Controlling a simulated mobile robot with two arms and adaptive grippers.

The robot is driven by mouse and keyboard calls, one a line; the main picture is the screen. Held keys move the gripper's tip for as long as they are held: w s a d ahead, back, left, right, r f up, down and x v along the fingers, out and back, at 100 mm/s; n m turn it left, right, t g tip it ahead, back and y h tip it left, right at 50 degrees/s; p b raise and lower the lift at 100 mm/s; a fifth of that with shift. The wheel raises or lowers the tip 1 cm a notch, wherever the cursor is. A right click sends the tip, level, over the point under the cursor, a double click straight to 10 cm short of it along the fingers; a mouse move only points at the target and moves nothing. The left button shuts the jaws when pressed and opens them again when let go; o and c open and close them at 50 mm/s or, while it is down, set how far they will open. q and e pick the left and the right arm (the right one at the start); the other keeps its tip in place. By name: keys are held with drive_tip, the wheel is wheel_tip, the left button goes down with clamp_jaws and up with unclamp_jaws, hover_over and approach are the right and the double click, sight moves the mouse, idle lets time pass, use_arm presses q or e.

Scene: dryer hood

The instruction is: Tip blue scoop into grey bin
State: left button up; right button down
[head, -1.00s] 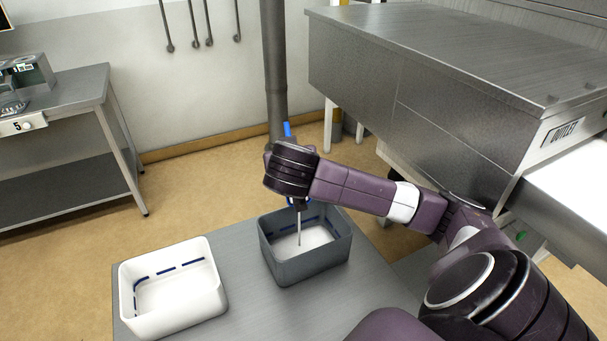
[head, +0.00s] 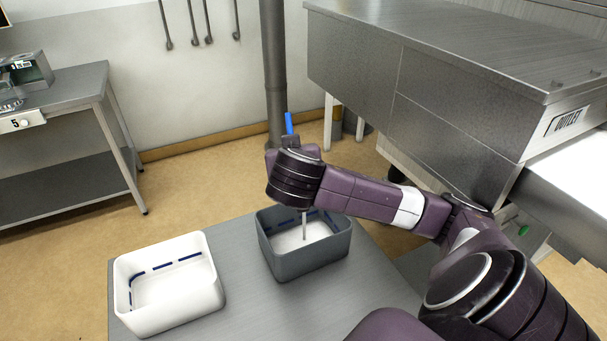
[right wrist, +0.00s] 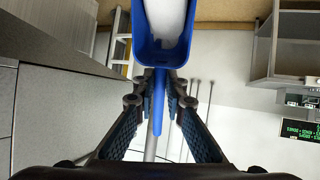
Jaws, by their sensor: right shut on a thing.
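The blue scoop shows in the right wrist view (right wrist: 165,40) with white material in its bowl. Its handle runs back between the fingers of my right gripper (right wrist: 165,80), which is shut on it. In the head view a blue piece of the scoop (head: 289,123) sticks up beyond my right gripper (head: 290,141); the wrist hides the rest. The grey bin (head: 310,265) stands on the table below my right wrist, with white material inside. A thin pale vertical streak hangs from under the wrist into the bin; I cannot tell what it is. My left gripper is out of view.
A white bin (head: 176,311) with a dashed blue line inside stands left of the grey bin on the grey table (head: 245,305). A large metal machine marked OUTLET (head: 440,90) is at the right. A metal side table (head: 70,90) is at the far left.

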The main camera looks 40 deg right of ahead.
drive_tip(key=shift+w+a+f, duration=0.1)
drive_tip(key=shift+a, duration=0.15)
drive_tip(key=shift+s+d+b, duration=0.1)
drive_tip(key=shift+s+b, duration=0.3)
drive_tip(key=shift+b, duration=0.35)
drive_tip(key=shift+w+a+f+t+b, duration=0.15)
drive_tip(key=shift+a+f+t+b, duration=0.05)
drive_tip(key=shift+t+b, duration=0.15)
drive_tip(key=shift+s+h+b, duration=0.25)
drive_tip(key=shift+h+b, duration=0.05)
drive_tip(key=shift+b, duration=0.05)
drive_tip(key=shift+s+b, duration=0.1)
drive_tip(key=shift+b, duration=0.2)
drive_tip(key=shift+a+f+t+b, duration=0.15)
drive_tip(key=shift+a+t+b, duration=0.1)
drive_tip(key=shift+b, duration=0.15)
drive_tip(key=shift+s+d+b, duration=0.15)
drive_tip(key=shift+s+b, duration=0.15)
drive_tip(key=shift+s, duration=0.05)
drive_tip(key=shift+h, duration=0.3)
